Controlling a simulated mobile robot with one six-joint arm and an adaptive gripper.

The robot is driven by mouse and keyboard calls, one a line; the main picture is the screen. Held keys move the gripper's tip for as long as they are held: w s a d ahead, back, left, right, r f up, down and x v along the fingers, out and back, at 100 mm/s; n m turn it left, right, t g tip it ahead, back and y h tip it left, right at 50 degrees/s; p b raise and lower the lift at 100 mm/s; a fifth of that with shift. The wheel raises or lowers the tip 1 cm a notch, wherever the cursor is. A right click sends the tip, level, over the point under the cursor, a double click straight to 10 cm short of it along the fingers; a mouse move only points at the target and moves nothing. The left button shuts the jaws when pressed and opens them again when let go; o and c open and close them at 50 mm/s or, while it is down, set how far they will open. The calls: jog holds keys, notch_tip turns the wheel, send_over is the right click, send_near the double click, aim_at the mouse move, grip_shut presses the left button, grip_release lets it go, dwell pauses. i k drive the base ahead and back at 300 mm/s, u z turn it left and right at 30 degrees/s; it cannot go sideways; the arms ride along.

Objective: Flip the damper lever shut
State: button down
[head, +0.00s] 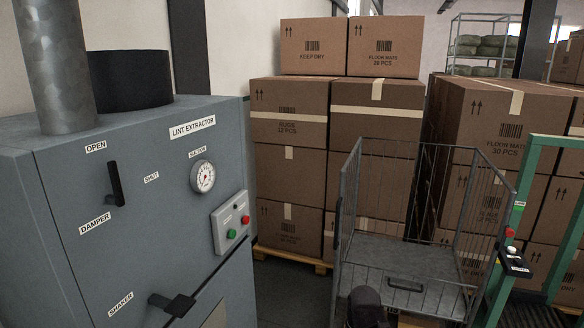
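The damper lever (115,184) is a black handle on the front of the blue-grey lint extractor cabinet (75,270), at the left in the head view. It stands nearly upright, its upper end near the OPEN label (95,146). The SHUT label (151,178) is to its right, and the DAMPER label (95,223) is below it to the left. Nothing touches the lever. My gripper is not clearly in view. A dark rounded shape at the bottom edge, right of centre, may be part of my arm.
A suction gauge (203,177), a button box (231,222) and a black shaker handle (179,304) stick out from the cabinet. A wire cage cart (400,255) stands to the right, before stacked cartons (288,180). A green frame (515,240) is at far right.

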aim_at(118, 200)
jog(key=u, duration=0.9)
jog(key=k, duration=0.75)
jog(key=u, duration=0.35)
jog(key=i, duration=0.5)
jog(key=u, duration=0.05)
